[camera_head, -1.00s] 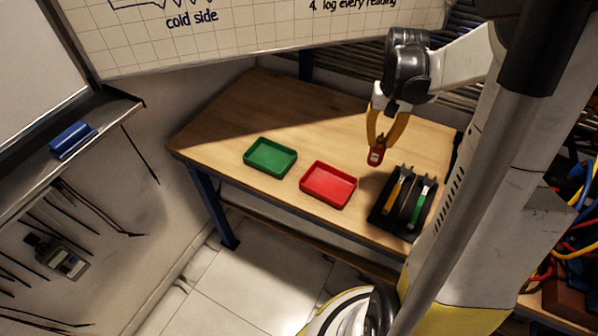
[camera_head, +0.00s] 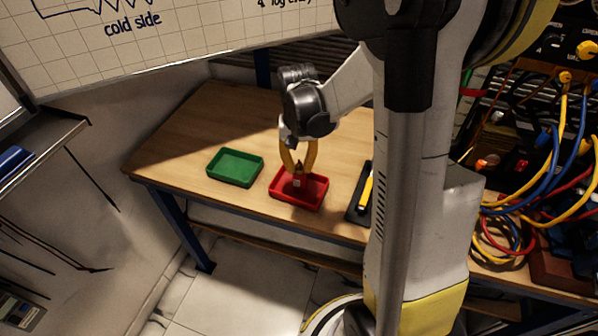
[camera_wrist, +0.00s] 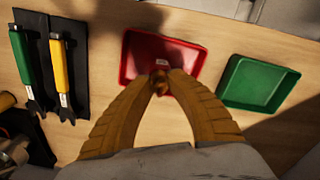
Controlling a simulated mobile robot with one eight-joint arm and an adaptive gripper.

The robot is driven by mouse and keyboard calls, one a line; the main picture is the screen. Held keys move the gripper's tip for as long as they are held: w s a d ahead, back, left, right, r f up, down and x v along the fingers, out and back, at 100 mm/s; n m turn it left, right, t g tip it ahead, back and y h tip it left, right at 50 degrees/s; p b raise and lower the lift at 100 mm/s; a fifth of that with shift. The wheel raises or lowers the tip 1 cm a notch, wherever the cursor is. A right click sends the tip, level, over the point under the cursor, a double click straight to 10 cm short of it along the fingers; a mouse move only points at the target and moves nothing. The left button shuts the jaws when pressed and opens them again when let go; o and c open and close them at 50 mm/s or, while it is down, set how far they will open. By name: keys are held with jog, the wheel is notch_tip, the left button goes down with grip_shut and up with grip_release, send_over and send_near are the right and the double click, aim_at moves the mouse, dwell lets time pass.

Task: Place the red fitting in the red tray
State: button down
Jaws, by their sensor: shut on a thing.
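The red tray (camera_head: 318,199) lies on the wooden bench, with the green tray to its left in the head view. My gripper (camera_head: 298,169) is over the red tray and shut on the red fitting (camera_head: 298,181). In the head view the fitting shows below the fingertips against the tray floor; I cannot tell whether it touches the floor. In the wrist view my gripper (camera_wrist: 159,84) has its fingertips together at the near edge of the red tray (camera_wrist: 150,50). The fitting (camera_wrist: 159,73) is mostly hidden there between the fingertips.
The green tray (camera_head: 235,167) is empty. The wrist view also shows a green-handled tool (camera_wrist: 28,60). The bench's back left is clear.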

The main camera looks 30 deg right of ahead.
jog(key=shift+f, duration=0.5)
jog(key=shift+f, duration=0.2)
jog(key=c, duration=1.3)
grip_release()
jog(key=shift+r, duration=0.15)
